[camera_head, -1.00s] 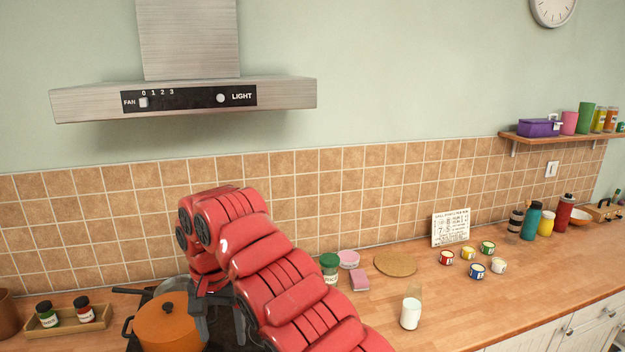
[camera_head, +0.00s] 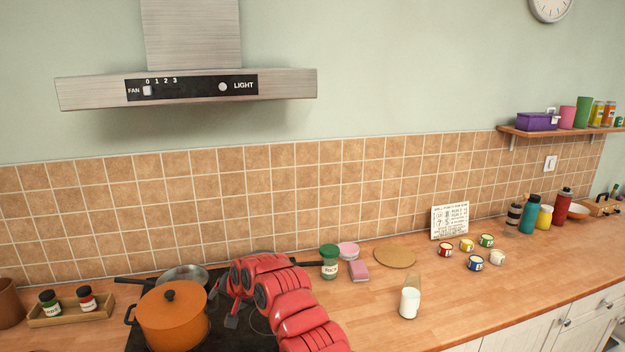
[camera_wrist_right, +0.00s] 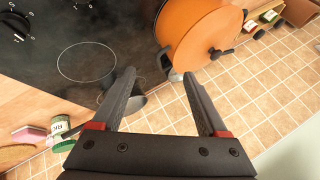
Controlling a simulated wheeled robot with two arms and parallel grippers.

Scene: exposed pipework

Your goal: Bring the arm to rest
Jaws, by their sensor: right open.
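My right arm is red and reaches in from the bottom of the head view. Its gripper (camera_head: 222,302) is over the black hob, just right of the orange pot (camera_head: 172,322). In the right wrist view the two dark fingers of the gripper (camera_wrist_right: 160,88) are spread apart with nothing held between them. The orange pot with its lid also shows there (camera_wrist_right: 200,35), beyond the fingertips. My left gripper is not in the head view.
A steel pan (camera_head: 183,275) sits behind the pot. A green-lided jar (camera_head: 329,264) and a pink sponge (camera_head: 359,271) stand right of my arm. The range hood (camera_head: 190,90) hangs above. Several small paint-like pots stand further right.

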